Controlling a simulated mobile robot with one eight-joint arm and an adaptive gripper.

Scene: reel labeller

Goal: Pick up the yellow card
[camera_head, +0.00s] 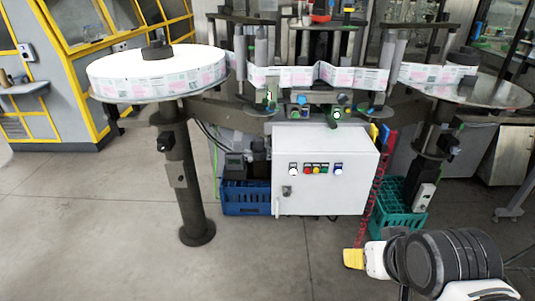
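A small yellow flat piece (374,132), possibly the yellow card, shows at the upper right edge of the white control box, beside a blue and a red piece. It is too small to make out clearly. My gripper (357,259) is at the lower right, in front of and below the box, well apart from that piece. A yellow part shows at its tip; I cannot tell whether it belongs to the gripper or is held. The fingers are not clear enough to show open or shut.
The white control box (322,180) has several coloured buttons. A blue crate (245,203) and a green crate (398,222) stand beside it. A red coiled hose (370,205) hangs near the green crate. A reel table on a post (186,190) stands left. The front left floor is clear.

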